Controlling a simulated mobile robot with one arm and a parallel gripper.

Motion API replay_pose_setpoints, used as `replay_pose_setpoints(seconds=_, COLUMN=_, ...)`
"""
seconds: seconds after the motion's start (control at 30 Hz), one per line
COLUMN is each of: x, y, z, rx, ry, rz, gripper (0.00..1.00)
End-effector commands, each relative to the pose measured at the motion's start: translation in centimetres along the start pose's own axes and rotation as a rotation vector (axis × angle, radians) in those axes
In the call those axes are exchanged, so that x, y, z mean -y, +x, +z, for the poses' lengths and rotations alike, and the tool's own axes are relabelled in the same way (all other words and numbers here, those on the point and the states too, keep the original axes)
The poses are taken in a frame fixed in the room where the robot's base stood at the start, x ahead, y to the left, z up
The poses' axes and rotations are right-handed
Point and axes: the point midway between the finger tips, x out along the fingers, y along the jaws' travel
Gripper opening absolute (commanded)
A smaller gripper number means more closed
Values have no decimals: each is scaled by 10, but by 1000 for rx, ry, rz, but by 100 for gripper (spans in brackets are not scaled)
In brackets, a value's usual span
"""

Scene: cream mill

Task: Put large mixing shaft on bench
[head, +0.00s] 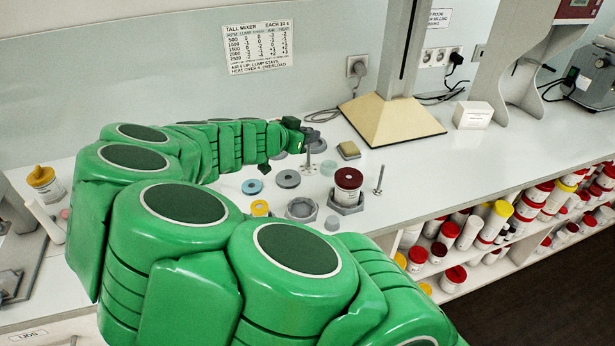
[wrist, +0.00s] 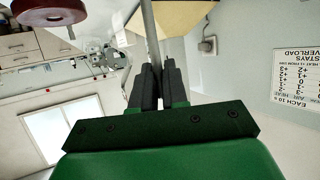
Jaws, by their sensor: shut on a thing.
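My gripper (head: 306,132) is at the far end of my green arm, above the back of the white bench (head: 400,155). In the wrist view its dark fingers (wrist: 152,82) are closed around a thin grey metal rod (wrist: 151,35), which I take to be the large mixing shaft. In the head view a thin grey shaft with a flat round end (head: 308,157) shows just below the gripper; I cannot tell whether its lower end touches the bench. A second thin shaft (head: 379,180) stands upright on the bench to the right.
Grey and blue discs (head: 288,178), an empty grey holder (head: 301,209) and a sponge-like block (head: 348,150) lie nearby. The mixer stand's beige base (head: 391,121) is behind. Free bench lies right.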

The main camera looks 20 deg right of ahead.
Motion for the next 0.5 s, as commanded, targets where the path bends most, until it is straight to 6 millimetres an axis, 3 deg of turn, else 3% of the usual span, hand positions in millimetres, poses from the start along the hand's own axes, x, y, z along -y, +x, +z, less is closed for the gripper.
replay_pose_setpoints(seconds=0.27, x=-18, y=-3, z=-14, rx=1, ry=39, rz=94, gripper=0)
replay_pose_setpoints(seconds=0.5, x=-20, y=6, z=7, rx=0, ry=39, rz=106, gripper=0)
